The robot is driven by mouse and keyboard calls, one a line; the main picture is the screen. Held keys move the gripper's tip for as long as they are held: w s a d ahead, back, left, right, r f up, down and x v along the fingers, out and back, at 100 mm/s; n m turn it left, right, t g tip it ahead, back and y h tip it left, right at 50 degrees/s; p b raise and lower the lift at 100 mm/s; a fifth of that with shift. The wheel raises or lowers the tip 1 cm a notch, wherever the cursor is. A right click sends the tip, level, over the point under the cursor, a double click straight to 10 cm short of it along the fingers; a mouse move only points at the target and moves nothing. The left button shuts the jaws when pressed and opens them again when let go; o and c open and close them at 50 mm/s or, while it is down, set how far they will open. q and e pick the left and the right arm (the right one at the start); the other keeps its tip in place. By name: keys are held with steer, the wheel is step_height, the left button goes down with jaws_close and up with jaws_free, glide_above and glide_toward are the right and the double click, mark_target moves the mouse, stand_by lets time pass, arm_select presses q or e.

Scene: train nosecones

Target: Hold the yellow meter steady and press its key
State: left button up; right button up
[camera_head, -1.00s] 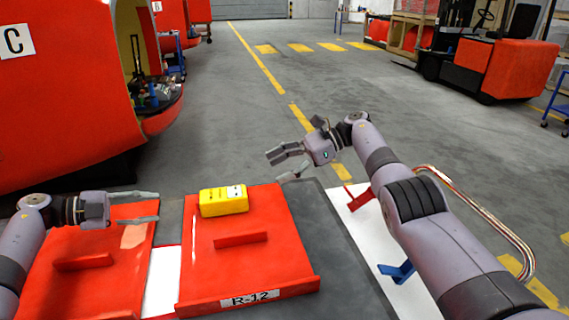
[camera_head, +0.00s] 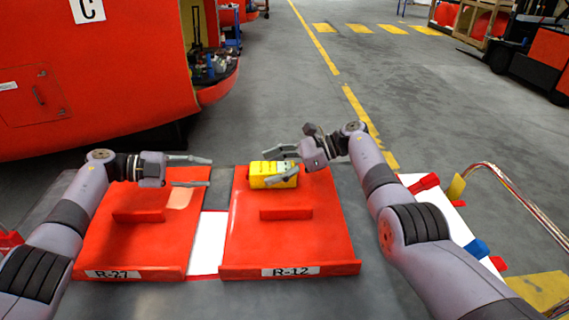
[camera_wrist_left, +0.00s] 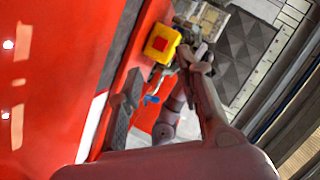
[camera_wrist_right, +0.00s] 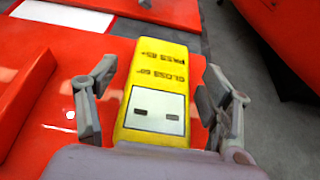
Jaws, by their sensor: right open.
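The yellow meter (camera_head: 259,175) lies near the far edge of the red panel labelled R-12 (camera_head: 290,240). In the right wrist view, the meter (camera_wrist_right: 160,75) shows printed text and a white plate with two dark marks. My right gripper (camera_head: 283,164) is open, its fingers on either side of the meter; in its wrist view, gaps show on both sides. My left gripper (camera_head: 200,172) is open and empty above the far right part of the R-27 panel, left of the meter.
The red R-27 panel (camera_head: 128,245) lies left of the R-12 panel, with a white strip (camera_head: 207,243) between them. Each panel has a raised red bar. Red and blue clamp-like items (camera_head: 478,248) sit at the right. A large red nosecone (camera_head: 90,70) stands behind left.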

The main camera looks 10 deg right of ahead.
steer(key=shift+c, duration=0.3)
steer(key=c, duration=1.5)
arm_select(q)
steer(key=shift+f+b, duration=0.25)
steer(key=shift+b, duration=0.05)
arm_select(e)
steer(key=shift+f, duration=0.15)
arm_select(q)
steer(key=shift+c, duration=0.3)
jaws_close()
arm_select(e)
steer(key=shift+f, duration=0.1)
steer(key=shift+s+f, duration=0.1)
stand_by(1.0)
